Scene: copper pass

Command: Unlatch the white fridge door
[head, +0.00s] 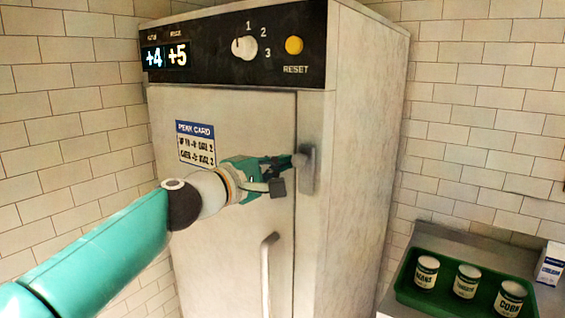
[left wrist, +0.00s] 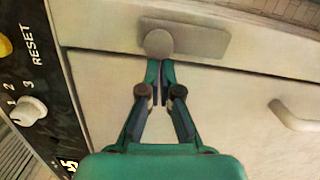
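The white fridge (head: 345,150) has its door (head: 225,240) closed, with a grey latch (head: 309,170) at the right edge of the door. The latch is a plate with a round knob, and it also shows in the left wrist view (left wrist: 205,42). My left gripper (head: 287,163) reaches in from the left with its tips at the knob. In the left wrist view its fingers (left wrist: 160,66) are together, with the tips at the knob's lower edge. The knob looks wider than the finger gap, and contact is unclear. My right gripper is out of view.
A vertical door handle (head: 267,275) stands below the latch. The black panel (head: 220,45) above has a dial (head: 244,48) and a yellow reset button (head: 294,45). At the lower right, a green tray (head: 435,299) holds cans on a counter. A brick wall is behind.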

